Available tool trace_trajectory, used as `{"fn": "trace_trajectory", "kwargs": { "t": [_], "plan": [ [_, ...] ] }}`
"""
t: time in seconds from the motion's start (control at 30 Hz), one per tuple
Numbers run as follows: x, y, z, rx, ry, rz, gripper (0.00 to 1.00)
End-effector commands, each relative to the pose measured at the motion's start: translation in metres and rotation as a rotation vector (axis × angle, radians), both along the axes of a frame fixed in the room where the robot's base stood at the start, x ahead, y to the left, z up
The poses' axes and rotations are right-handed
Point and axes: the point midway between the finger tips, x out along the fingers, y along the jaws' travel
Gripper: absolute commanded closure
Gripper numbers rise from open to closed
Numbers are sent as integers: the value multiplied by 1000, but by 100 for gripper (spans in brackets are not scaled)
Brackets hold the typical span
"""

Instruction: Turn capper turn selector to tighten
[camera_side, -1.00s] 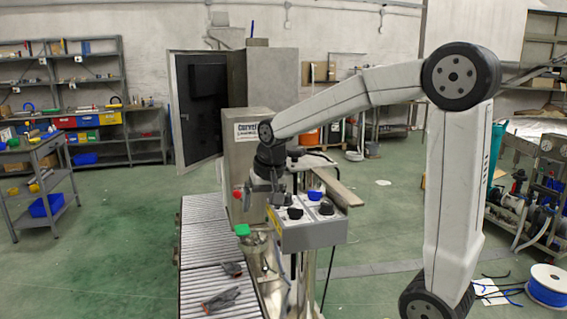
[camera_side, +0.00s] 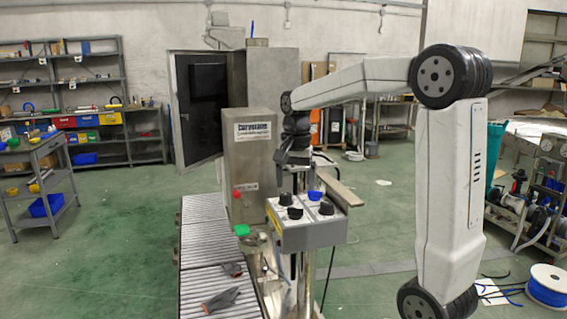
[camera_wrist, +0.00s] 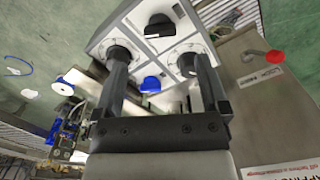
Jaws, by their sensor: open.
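The control box (camera_side: 312,236) has a pale top panel with several black knobs and one blue knob (camera_side: 314,195). In the side view, black knobs sit at the front (camera_side: 294,213), right (camera_side: 326,208) and back left (camera_side: 285,199). Their labels are too small to read, so I cannot tell which is the capper turn selector. My gripper (camera_side: 292,170) is above the back left of the panel, pointing down and apart from the knobs. In the wrist view my gripper (camera_wrist: 158,65) is open and empty, and the panel (camera_wrist: 135,38) lies beyond its fingers.
A grey metal cabinet (camera_side: 253,155) with a red knob stands behind the box. A green piece (camera_side: 242,230) is left of the box.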

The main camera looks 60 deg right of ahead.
Motion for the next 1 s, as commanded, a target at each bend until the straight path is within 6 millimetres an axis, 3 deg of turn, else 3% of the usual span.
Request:
{"fn": "trace_trajectory", "kwargs": {
  "t": [0.5, 0.93, 0.97, 1.0],
  "plan": [
    [0, 0, -58, 0, 3, 1, 6],
    [0, 0, -67, -1, 0, 1, 6],
    [0, 0, -67, -1, 0, 1, 12],
    [0, 0, -67, -1, 0, 1, 25]
  ]
}}
